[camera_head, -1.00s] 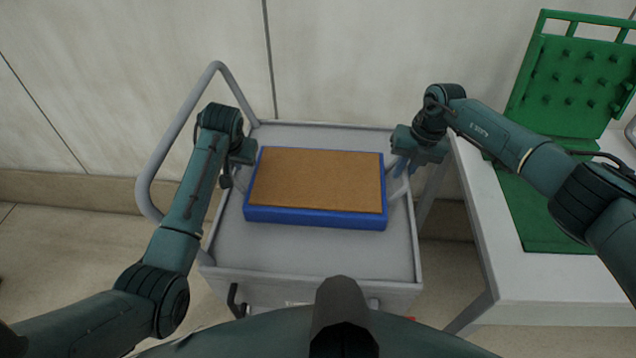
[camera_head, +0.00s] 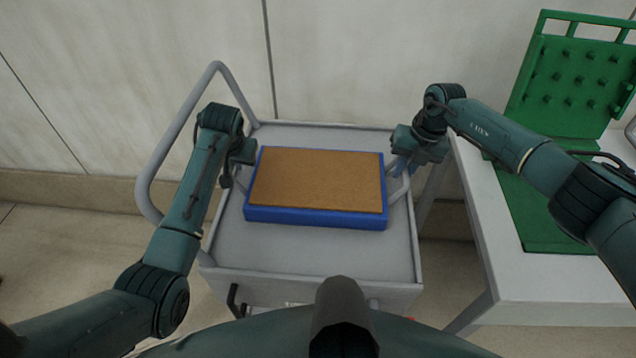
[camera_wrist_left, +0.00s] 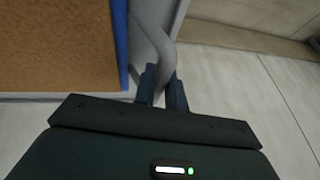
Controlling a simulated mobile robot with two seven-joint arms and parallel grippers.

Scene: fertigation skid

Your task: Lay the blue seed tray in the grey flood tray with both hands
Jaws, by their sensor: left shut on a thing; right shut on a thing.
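The blue seed tray (camera_head: 315,217), filled with a flat brown layer (camera_head: 318,180), lies level over the top of a grey trolley (camera_head: 310,258). Grey loop handles stand out from its left and right sides. My left gripper (camera_head: 229,180) is shut on the left handle; the left wrist view shows its fingers (camera_wrist_left: 162,90) around the grey bar (camera_wrist_left: 155,40) beside the blue edge (camera_wrist_left: 121,40). My right gripper (camera_head: 404,168) is shut on the right handle (camera_head: 398,194). I cannot tell whether the tray touches the trolley. I cannot surely pick out a separate grey flood tray.
The trolley has a raised rim and a tall grey push bar (camera_head: 155,165) on the left. A white table (camera_head: 540,280) to the right carries a green panel and base (camera_head: 545,215). A wall stands close behind. The trolley's front strip is bare.

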